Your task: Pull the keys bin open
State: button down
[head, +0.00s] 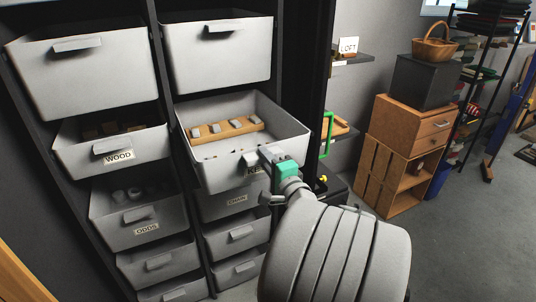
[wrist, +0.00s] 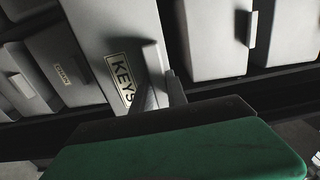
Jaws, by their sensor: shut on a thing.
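The keys bin (head: 205,170) is a grey drawer in the right column of the rack. It juts forward and its open top shows a wooden strip with pegs (head: 226,128) inside. In the wrist view the bin front (wrist: 105,35) carries a "KEYS" label (wrist: 122,78) beside its handle (wrist: 153,60). My gripper (head: 262,157) is at the bin's front, and its label is mostly hidden there. In the wrist view my gripper (wrist: 162,92) has its fingers shut on the handle.
The wood bin (head: 80,152) and odds bin (head: 110,232) are at left. A chain bin (head: 230,205) sits directly below the keys bin, and a large bin (head: 218,50) is above. A dark rack post (head: 318,60) is close at right. Open floor (head: 450,240) lies farther right.

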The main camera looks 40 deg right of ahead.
jog(key=shift+s+a, duration=0.15)
jog(key=shift+s, duration=0.45)
jog(key=c, duration=1.3)
grip_release()
jog(key=b+v, duration=0.1)
jog(key=v, duration=0.6)
jog(key=shift+s+b, duration=0.4)
jog(key=shift+w+a, duration=0.1)
jog(key=shift+a, duration=0.05)
